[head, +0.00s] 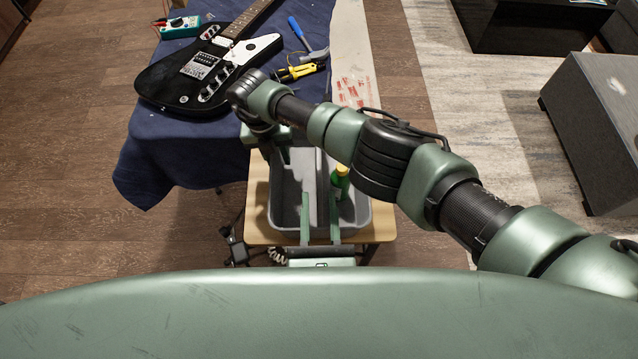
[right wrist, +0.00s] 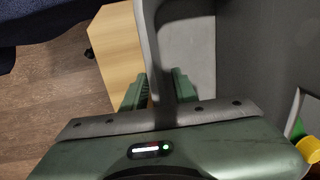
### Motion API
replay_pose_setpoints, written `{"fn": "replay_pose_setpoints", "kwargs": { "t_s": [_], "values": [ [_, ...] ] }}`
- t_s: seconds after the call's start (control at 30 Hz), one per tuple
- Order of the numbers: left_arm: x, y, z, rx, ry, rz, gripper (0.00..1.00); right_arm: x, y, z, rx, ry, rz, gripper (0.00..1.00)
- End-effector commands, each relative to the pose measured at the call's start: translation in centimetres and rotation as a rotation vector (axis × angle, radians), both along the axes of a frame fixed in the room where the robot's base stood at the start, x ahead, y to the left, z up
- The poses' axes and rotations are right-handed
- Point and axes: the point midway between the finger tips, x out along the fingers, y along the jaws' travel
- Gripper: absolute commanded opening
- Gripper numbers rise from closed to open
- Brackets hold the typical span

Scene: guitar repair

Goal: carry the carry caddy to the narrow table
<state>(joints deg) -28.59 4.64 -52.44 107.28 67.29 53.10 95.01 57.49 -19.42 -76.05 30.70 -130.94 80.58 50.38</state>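The carry caddy (head: 361,214) is a grey, open-topped box standing on a small light-wood table. A green bottle with a yellow cap (head: 340,183) is inside it, on the right. My left gripper (head: 320,195) reaches over the caddy's near side with its fingers apart. My right gripper (head: 277,150) is at the caddy's far left, partly hidden by its own arm. In the right wrist view, a grey bar of the caddy (right wrist: 150,35) passes between the right gripper's fingers (right wrist: 160,82). A gap shows beside the bar. I cannot make out the narrow table for certain.
The small wood table (head: 257,205) supports the caddy. Behind it, a blue-covered bench (head: 170,150) carries a black guitar (head: 195,78), a hammer (head: 305,38) and a yellow-handled tool (head: 298,72). A grey block-like piece (head: 590,130) stands at right. Open wooden floor (head: 70,200) lies at left.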

Motion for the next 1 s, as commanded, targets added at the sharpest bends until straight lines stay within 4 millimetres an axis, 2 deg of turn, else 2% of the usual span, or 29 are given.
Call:
{"fn": "replay_pose_setpoints", "kwargs": {
  "t_s": [0.13,0.27,0.6,0.7,0.83,1.0],
  "values": [
    [-0.9,0.0,0.0,-0.001,0.000,-0.001,0.33,0.0,0.1,0.3,0.001,-0.001,0.000,0.28],
    [-1.0,0.0,0.1,-0.001,-0.001,-0.001,0.33,0.1,0.2,1.6,0.003,-0.003,0.002,0.28],
    [-1.0,0.0,0.0,-0.001,-0.001,-0.001,0.33,0.1,0.9,8.7,0.001,-0.005,0.002,0.28],
    [-1.0,0.0,0.0,-0.001,0.000,-0.001,0.33,0.1,1.1,10.2,0.001,-0.004,0.000,0.28],
    [-1.0,0.0,0.0,-0.001,0.000,-0.001,0.33,0.0,1.2,11.5,0.000,-0.001,0.000,0.28],
    [-1.0,0.0,0.0,-0.001,-0.001,-0.001,0.33,0.0,1.3,12.0,0.000,0.000,0.000,0.28]
  ]
}}
